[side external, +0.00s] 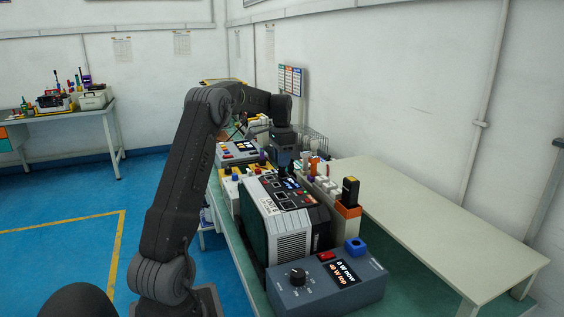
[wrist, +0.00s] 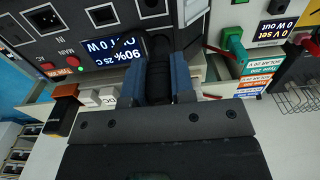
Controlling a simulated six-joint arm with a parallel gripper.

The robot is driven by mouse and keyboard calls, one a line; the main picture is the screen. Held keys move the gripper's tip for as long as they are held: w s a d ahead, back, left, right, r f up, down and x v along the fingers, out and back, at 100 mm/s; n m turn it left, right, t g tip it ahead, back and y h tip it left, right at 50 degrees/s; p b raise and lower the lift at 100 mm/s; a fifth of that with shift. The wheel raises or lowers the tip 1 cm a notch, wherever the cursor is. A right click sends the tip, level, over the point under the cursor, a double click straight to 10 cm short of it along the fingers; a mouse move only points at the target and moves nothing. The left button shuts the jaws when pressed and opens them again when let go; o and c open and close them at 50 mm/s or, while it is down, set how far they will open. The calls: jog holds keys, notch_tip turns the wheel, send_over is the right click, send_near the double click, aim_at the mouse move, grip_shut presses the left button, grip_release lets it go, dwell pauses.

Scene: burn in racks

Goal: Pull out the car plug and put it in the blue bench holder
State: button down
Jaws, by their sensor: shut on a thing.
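My gripper (wrist: 160,88) has its two blue-grey fingers closed on a black, round-bodied plug, which I take to be the car plug (wrist: 158,72). The plug's far end runs toward the dark panel of a power unit (wrist: 88,22), and I cannot tell whether it is still in a socket. In the side external view my gripper (side external: 284,158) is above the far part of the bench, and the plug is too small to make out. A blue block with a round opening, likely the blue bench holder (side external: 355,246), is at the near right, beside a grey box.
The grey box (side external: 325,284) has a knob, red switch and display. A white-and-black unit (side external: 291,246) stands behind it. An orange holder (side external: 348,209) with a black-and-yellow piece stands at right. A green plug (wrist: 235,45) sits right of my fingers. A pale table (side external: 430,215) is clear.

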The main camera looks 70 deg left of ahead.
jog(key=shift+r, duration=1.35)
jog(key=shift+r, duration=0.2)
notch_tip(320, 180, up, 10)
jog(key=w+d+m, duration=0.2)
jog(key=w+d, duration=0.1)
jog(key=d, duration=0.7)
jog(key=w+d+m, duration=0.2)
jog(key=w+d, duration=0.1)
jog(key=d, duration=0.7)
jog(key=w+d+m, duration=0.2)
jog(key=w+d, duration=0.1)
jog(key=d, duration=0.7)
notch_tip(320, 180, down, 14)
jog(key=shift+s+d, duration=0.15)
jog(key=shift+s, duration=0.05)
jog(key=shift+r, duration=0.1)
